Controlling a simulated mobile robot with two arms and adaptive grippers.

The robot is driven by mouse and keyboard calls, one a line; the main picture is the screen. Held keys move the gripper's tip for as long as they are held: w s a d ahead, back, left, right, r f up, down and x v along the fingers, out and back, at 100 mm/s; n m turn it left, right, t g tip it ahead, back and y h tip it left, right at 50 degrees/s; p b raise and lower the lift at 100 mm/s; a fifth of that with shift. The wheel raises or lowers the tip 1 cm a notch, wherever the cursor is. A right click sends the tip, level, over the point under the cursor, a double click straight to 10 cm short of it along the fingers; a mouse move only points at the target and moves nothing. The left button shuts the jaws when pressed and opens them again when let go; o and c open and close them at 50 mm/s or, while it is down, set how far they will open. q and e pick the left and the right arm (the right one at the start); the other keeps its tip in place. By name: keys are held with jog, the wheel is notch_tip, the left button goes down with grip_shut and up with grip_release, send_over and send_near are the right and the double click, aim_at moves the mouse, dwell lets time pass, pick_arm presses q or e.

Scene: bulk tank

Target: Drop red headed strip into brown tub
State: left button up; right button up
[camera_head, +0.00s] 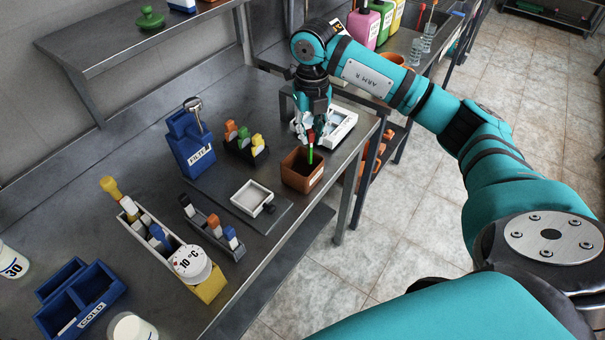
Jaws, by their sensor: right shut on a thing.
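The red headed strip (311,137) has a red top and a thin green lower part, and it hangs nearly upright. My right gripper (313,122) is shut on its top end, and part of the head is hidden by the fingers. The brown tub (302,179) is a small open square box near the right edge of the steel bench. The strip's lower end shows against the tub's opening; I cannot tell whether it is inside or just above. My left gripper is not in view.
A white tray (342,124) stands behind the tub. A white square dish (251,196) lies in front left. A blue box (190,150) and a rack of coloured-headed pieces (244,148) stand left. A round dial (191,263) and blue bins (80,302) are nearer.

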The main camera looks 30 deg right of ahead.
jog(key=o, duration=0.9)
jog(key=shift+c, duration=0.2)
notch_tip(320, 180, up, 12)
